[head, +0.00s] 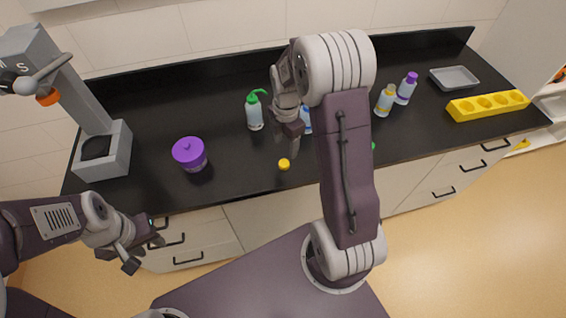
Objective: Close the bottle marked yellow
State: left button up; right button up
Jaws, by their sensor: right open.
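A clear bottle with a yellow top band (385,101) stands on the black counter, right of my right arm. From here I cannot tell whether that band is a cap or a marking. A small round yellow cap (284,164) lies near the counter's front edge. My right gripper (291,131) is open above the counter, behind and slightly right of the cap. It partly hides a bottle with blue on it (307,122). My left gripper (143,254) is open and empty in front of the drawers, below counter height.
A purple-capped bottle (406,89), grey tray (454,78) and yellow rack (487,105) are right. A green item (373,146) shows beside my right arm.

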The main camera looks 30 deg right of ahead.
aim_at(284, 163)
notch_tip(284, 163, down, 3)
jog(key=shift+a+f, duration=0.1)
jog(key=shift+f, duration=0.25)
jog(key=shift+a+f+p, duration=0.1)
jog(key=shift+f+p, duration=0.25)
notch_tip(284, 163, down, 4)
jog(key=shift+f+p, duration=0.25)
jog(key=shift+p, duration=0.1)
jog(key=shift+a, duration=0.1)
jog(key=shift+c, duration=0.3)
